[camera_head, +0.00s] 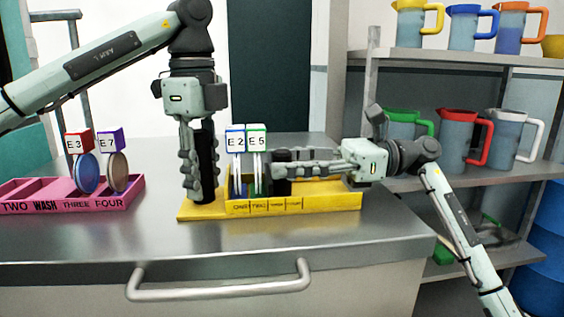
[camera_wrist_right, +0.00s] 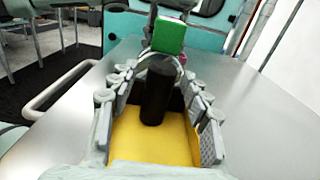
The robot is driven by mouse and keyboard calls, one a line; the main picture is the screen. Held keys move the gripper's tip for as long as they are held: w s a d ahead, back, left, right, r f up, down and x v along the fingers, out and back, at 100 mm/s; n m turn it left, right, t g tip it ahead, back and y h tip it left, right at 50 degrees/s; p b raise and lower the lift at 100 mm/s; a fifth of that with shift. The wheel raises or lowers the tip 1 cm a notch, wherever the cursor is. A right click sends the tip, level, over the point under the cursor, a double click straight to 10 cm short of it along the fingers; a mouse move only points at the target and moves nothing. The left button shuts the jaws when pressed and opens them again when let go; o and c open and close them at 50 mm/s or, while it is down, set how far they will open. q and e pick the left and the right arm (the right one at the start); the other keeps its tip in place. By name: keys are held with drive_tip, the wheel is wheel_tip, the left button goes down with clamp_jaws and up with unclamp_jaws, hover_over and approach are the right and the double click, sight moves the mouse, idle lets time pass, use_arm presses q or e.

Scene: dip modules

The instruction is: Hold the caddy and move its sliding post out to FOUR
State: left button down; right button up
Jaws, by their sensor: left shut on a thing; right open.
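The yellow caddy (camera_head: 330,201) lies on the steel counter, its front marked with compartment names, ONE and TWO legible at the left. My left gripper (camera_head: 198,185) points down and is shut on the black upright handle (camera_head: 208,160) at the caddy's left end. The dark sliding post (camera_head: 282,187) stands just right of the modules E2 (camera_head: 235,140) and E5 (camera_head: 256,141). My right gripper (camera_head: 285,166) lies level from the right, open. In the right wrist view the post (camera_wrist_right: 157,90) stands between its open fingers, with space on both sides; E5's green cap (camera_wrist_right: 168,36) is beyond.
A magenta caddy (camera_head: 75,205) with modules E3 (camera_head: 75,142) and E7 (camera_head: 110,140) sits at the left. Shelves with jugs (camera_head: 459,135) stand at the right. The counter's front edge has a rail handle (camera_head: 220,292). The counter in front of the caddies is clear.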

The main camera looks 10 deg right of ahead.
drive_tip(key=shift+a, duration=0.45)
drive_tip(key=shift+c, duration=0.3)
clamp_jaws()
drive_tip(key=shift+d, duration=0.1)
